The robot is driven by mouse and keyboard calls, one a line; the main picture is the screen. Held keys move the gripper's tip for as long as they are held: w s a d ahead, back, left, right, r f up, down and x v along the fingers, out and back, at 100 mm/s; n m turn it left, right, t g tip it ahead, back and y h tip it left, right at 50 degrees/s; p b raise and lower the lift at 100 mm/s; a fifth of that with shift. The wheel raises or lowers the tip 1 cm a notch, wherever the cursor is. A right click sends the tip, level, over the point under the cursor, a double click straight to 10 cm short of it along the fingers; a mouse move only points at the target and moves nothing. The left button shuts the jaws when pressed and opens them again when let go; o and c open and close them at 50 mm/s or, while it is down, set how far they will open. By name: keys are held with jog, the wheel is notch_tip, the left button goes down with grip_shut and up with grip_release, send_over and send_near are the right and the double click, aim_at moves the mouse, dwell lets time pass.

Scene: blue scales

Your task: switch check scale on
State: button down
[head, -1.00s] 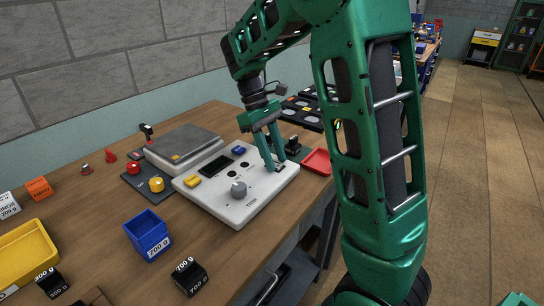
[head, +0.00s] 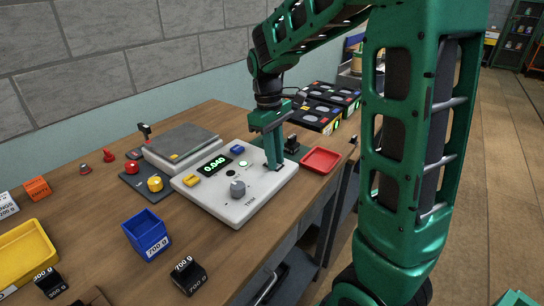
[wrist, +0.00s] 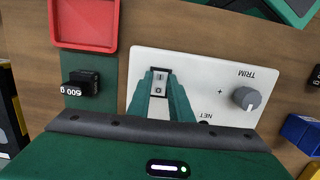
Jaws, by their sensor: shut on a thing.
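The check scale's white console (head: 215,200) stands on the bench, with a grey knob marked TRIM (head: 238,188). Its display (head: 214,166) is lit green and appears to read 0.040. My gripper (head: 273,165) points down at the console's right side. The fingers hide the switch in the head view.
A red tray (head: 320,160) and a black weight (head: 292,144) lie right of the console. A blue bin (head: 147,236), a 700 g weight (head: 188,275) and a yellow tray (head: 22,255) stand in front and left. Red and yellow knobs (head: 155,184) sit beside the platform.

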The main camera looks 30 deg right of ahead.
jog(key=c, duration=1.6)
grip_release()
jog(key=r, duration=0.3)
jog(key=w+r, duration=0.1)
jog(key=r, duration=0.6)
jog(key=shift+w+a+r, duration=0.25)
